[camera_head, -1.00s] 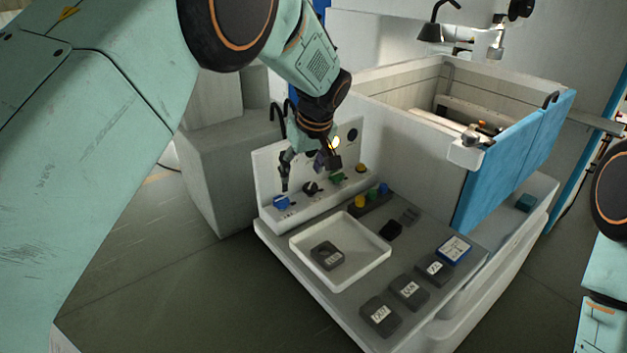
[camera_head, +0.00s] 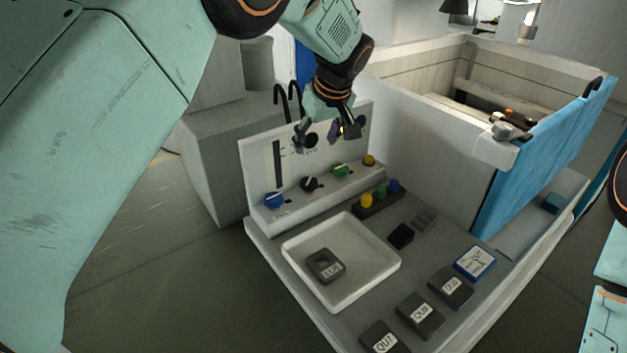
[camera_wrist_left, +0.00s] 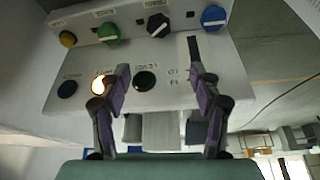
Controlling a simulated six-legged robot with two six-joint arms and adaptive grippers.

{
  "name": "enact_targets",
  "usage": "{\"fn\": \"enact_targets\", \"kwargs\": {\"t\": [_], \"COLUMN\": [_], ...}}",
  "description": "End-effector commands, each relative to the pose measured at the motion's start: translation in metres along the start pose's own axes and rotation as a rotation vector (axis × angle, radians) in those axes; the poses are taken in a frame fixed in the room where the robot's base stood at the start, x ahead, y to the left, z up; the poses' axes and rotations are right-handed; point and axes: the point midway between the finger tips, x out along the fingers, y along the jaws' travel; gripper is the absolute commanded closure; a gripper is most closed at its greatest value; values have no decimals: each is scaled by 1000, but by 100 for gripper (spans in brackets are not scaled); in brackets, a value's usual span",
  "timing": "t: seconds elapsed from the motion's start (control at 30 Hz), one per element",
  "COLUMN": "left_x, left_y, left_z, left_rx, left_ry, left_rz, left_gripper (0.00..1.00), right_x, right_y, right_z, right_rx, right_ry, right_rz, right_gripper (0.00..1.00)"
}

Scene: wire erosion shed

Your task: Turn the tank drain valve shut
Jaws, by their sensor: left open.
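A sloped panel (camera_head: 250,165) carries a blue knob (camera_head: 274,200), a black knob (camera_head: 308,184), a green knob (camera_head: 341,170) and a yellow button (camera_head: 369,160). Their labels are too small to read, so I cannot tell which is the drain valve. The left wrist view shows the blue knob (camera_wrist_left: 213,16) and green knob (camera_wrist_left: 109,33) with pale bars lying crosswise, and the black knob (camera_wrist_left: 157,24) with its bar slanted. My left gripper (camera_head: 325,132) is open and empty, above the knobs in front of the panel's upper part. My right gripper is out of view.
A white tray (camera_head: 375,285) holding a dark block (camera_head: 325,266) lies on the bench before the panel. Several labelled dark blocks and a blue-edged block (camera_head: 474,262) lie to its right. A tank with a blue side (camera_head: 535,165) stands behind. One lamp (camera_wrist_left: 98,86) glows orange.

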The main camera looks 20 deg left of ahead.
Motion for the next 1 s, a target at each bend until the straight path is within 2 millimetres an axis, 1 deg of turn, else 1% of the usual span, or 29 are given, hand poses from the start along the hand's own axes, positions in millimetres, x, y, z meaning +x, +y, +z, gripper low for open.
{"fn": "enact_targets", "kwargs": {"t": [0.03, 0.3, 0.4, 0.57, 0.67, 0.9, 1.0], "left_x": [12, 41, 49, 54, 64, 102, 115], "left_y": [-1, -4, -4, -5, -5, -3, -3], "left_z": [6, 21, 24, 25, 25, 23, 22], "left_rx": [0, 0, 0, 0, 1, 0, 0], "left_ry": [0, 0, 0, 0, -2, -3, -3], "left_rz": [0, 0, 0, 0, -1, -1, 0], "left_gripper": [36, 36, 36, 36, 36, 36, 36], "right_x": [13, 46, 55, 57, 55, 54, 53], "right_y": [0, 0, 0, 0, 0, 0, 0], "right_z": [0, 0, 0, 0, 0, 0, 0], "right_rx": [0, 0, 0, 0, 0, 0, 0], "right_ry": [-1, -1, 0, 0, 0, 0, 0], "right_rz": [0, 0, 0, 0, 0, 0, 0], "right_gripper": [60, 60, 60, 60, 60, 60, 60]}}
